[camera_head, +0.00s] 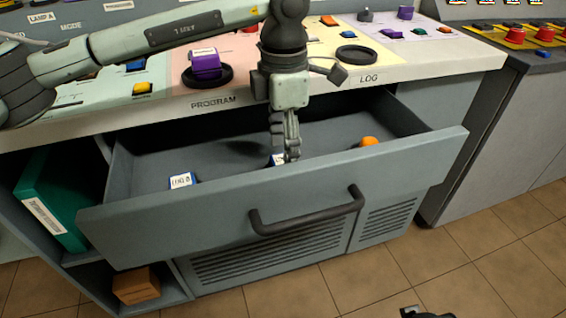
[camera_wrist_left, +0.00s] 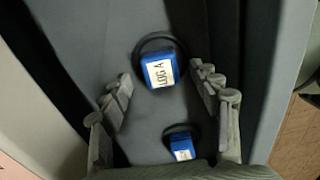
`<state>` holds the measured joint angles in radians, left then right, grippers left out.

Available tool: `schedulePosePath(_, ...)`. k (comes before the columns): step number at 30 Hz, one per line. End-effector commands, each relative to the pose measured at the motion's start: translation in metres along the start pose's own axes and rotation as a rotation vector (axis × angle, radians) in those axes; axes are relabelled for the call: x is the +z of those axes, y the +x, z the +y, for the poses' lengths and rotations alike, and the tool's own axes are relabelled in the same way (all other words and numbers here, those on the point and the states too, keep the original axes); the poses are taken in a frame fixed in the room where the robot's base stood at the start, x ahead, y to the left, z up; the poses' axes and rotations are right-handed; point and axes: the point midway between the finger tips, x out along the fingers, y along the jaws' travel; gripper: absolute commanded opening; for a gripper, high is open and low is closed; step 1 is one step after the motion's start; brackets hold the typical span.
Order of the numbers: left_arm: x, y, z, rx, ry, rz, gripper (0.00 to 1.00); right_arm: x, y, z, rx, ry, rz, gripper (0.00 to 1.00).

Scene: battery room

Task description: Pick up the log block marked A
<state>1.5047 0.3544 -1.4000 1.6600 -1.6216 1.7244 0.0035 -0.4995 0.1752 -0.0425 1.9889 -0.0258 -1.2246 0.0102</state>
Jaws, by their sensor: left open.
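The block marked LOG A (camera_wrist_left: 160,74) is blue with a white label and lies on the drawer floor inside a dark ring. In the left wrist view it sits between and slightly ahead of my open fingers, apart from both. In the head view, my left gripper (camera_head: 286,150) points down into the open drawer and hides most of a blue block (camera_head: 273,160), which appears to be LOG A. A dark part at the bottom edge may be my right gripper (camera_head: 426,313).
The drawer front (camera_head: 290,190) with its dark handle (camera_head: 307,213) stands pulled out below the console. An orange object (camera_head: 368,142) is at the drawer's right. A purple block (camera_head: 206,66) stands on the PROGRAM ring; the LOG ring (camera_head: 357,55) is empty. A green binder (camera_head: 50,205) is at left.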

Motion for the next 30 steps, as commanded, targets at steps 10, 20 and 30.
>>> schedulePosePath(10, 0.000, 0.032, -0.002, -0.001, -0.001, -0.001, 0.62, 0.003, 0.010, -0.003, -0.007, 0.000, -0.003, 0.40)
schedulePosePath(20, 0.000, 0.031, -0.002, -0.001, -0.001, -0.001, 0.32, 0.003, 0.010, -0.003, -0.007, 0.000, -0.003, 0.40)
schedulePosePath(30, 0.000, 0.031, -0.002, -0.001, -0.002, -0.001, 0.08, 0.003, 0.010, -0.003, -0.007, 0.000, -0.002, 0.40)
